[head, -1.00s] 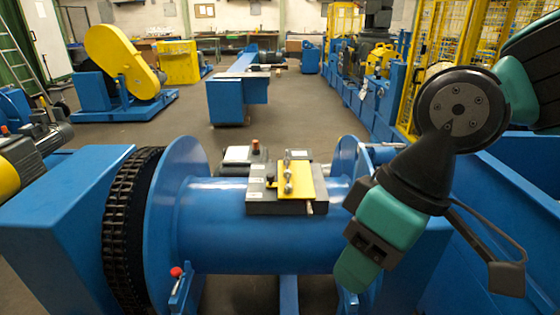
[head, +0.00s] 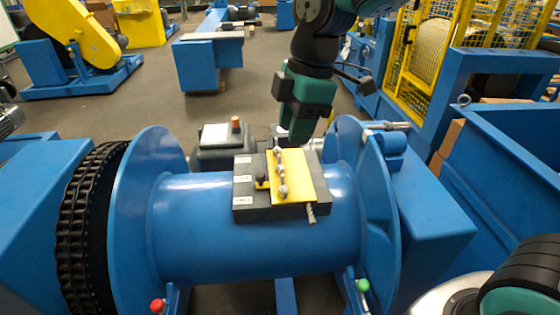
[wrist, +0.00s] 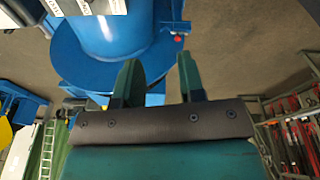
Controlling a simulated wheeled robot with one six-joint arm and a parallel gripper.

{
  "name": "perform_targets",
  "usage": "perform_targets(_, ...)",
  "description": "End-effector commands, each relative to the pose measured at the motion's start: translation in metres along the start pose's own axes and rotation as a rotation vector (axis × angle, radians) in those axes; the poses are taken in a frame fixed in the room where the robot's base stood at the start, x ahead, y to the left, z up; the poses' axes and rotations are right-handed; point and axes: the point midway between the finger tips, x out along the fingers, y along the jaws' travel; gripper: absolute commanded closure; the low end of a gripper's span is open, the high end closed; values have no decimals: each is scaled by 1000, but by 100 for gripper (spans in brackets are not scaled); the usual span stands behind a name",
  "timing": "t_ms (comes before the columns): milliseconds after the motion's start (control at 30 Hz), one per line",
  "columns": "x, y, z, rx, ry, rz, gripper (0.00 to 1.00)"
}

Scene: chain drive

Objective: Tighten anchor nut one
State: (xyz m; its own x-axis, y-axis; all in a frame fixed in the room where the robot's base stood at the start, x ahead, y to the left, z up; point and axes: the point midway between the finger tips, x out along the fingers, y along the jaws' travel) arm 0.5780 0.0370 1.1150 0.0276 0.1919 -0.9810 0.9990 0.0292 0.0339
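A dark block (head: 243,207) with a yellow plate (head: 310,177) lies on top of the blue drum (head: 200,225). Several small silver nut-like fittings (head: 281,178) stand in a row on the plate; I cannot tell which is anchor nut one. A short rod end (head: 311,214) sticks out at the block's near side.
A black chain wheel (head: 85,225) is left of the drum; a blue flange (head: 368,200) is at its right. A red knob (head: 157,305) and a green knob (head: 363,285) are at the front. A grey box (head: 215,150) stands behind the drum. Yellow fencing is at the back right.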

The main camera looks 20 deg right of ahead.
Motion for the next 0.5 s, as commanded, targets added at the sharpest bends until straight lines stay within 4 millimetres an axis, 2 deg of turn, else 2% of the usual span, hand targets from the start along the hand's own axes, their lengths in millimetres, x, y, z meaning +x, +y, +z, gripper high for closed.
perform_targets(33, 2, 23, 3, -109, -20, -4, 64)
perform_targets(100, 8, 52, 8, -285, -47, -12, 64)
perform_targets(300, 32, 127, 29, -773, -109, -62, 64)
perform_targets(400, 45, 155, 39, -981, -127, -94, 64)
perform_targets(500, 57, 174, 48, -1143, -136, -122, 64)
